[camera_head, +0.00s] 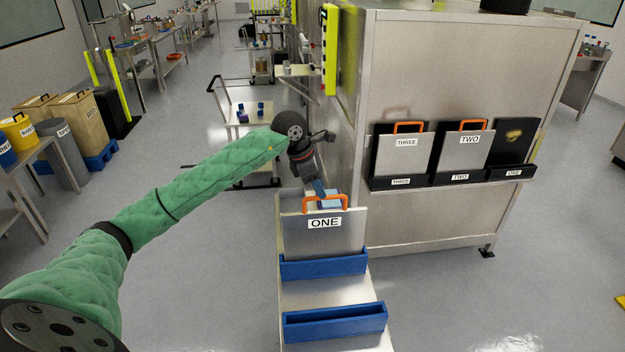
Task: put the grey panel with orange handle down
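The grey panel labelled ONE (298,237) stands upright on a narrow metal stand in the middle of the head view. Its orange handle (310,204) is at the top edge. The panel's lower edge is hidden behind the rear blue holder (323,264); I cannot tell whether it rests in the slot. My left gripper (326,196) comes down from above, with its blue fingers at the handle. Whether they are closed around it is not clear. My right gripper is not in view.
An empty front blue holder (335,321) is nearer me on the stand (318,293). A large metal cabinet (450,85) is close on the right, with a black rack (455,181) holding panels THREE and TWO; slot ONE shows no grey panel. The floor left of the stand is clear.

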